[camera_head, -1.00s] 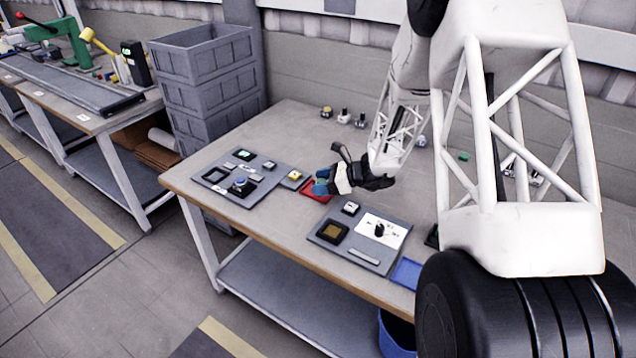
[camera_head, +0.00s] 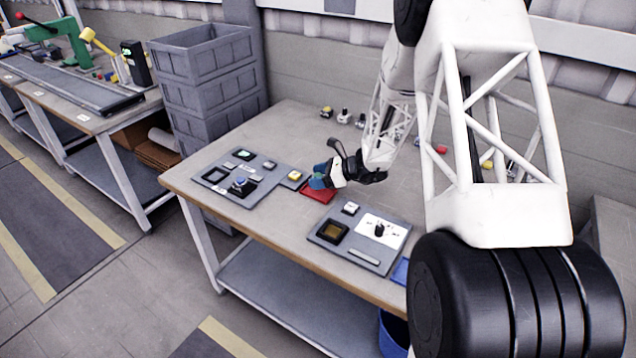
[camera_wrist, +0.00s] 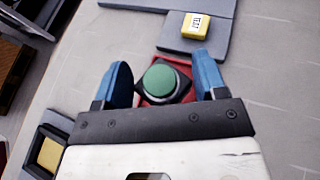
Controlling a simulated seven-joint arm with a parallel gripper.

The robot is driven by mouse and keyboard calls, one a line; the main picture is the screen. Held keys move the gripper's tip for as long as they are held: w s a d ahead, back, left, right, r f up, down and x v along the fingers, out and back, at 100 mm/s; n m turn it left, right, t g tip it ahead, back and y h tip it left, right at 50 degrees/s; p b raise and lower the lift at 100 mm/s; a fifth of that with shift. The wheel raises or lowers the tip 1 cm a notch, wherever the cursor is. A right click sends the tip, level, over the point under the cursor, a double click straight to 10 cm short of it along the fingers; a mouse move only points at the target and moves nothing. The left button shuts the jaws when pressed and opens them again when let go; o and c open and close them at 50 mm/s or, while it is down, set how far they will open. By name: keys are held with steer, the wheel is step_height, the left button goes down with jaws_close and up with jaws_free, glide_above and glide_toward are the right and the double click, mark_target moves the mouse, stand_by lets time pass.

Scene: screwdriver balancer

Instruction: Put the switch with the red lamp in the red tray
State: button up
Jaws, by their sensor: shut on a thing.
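My gripper (camera_head: 320,177), with blue fingers, is just above the red tray (camera_head: 318,195). In the head view the held switch is mostly hidden by the fingers. A small red-topped thing (camera_head: 441,149) lies at the back of the table, partly behind my arm; I cannot tell whether it is the switch with the red lamp.
Several small switches (camera_head: 343,116) stand at the back.

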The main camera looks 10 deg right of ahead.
steer(key=shift+f, duration=1.2)
steer(key=shift+f, duration=0.1)
steer(key=o, duration=0.9)
steer(key=shift+o, duration=0.2)
steer(key=shift+v, duration=6.05)
steer(key=shift+s+a, duration=0.1)
